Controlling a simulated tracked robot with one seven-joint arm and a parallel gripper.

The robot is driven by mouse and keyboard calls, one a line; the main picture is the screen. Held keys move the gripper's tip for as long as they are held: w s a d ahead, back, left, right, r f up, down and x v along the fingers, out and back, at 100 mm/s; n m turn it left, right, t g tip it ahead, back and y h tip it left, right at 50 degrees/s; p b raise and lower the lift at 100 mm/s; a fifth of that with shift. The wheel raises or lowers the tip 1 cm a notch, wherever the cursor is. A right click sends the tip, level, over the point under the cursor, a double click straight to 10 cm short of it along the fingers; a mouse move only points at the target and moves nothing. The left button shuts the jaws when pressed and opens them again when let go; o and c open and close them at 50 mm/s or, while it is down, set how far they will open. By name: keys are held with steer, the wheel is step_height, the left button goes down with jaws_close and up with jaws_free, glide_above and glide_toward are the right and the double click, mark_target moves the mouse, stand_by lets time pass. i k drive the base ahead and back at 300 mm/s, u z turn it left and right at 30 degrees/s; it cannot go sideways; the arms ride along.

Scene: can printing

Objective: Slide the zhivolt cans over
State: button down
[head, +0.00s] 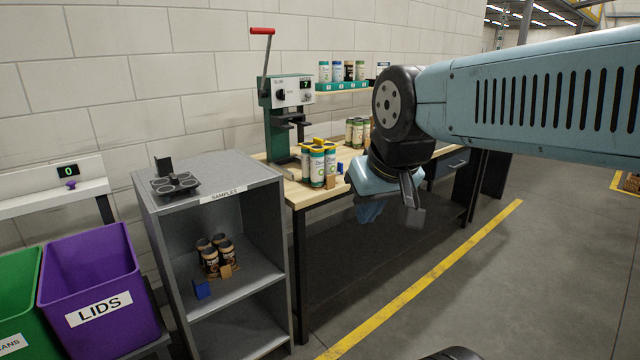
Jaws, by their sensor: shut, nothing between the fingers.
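Several white and green cans with yellow tops (317,166) stand close together near the left end of the wooden workbench (303,194). A second group of cans (355,131) stands further back, partly hidden behind my arm. The labels are too small to read, so I cannot tell which cans are zhivolt. My gripper (412,205) hangs off the bench's front edge, to the right of the near group and apart from it. It is shut and empty.
A green press with a red handle (279,104) stands behind the near cans. A rack (343,86) holds several small cans. The grey SAMPLES shelf (240,190) holds dark cans (214,258). The purple LIDS bin (95,290) is at left. Floor at right is clear.

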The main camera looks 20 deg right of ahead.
mark_target(319, 169)
steer(key=u, duration=0.05)
steer(key=i, duration=1)
steer(key=z, duration=0.05)
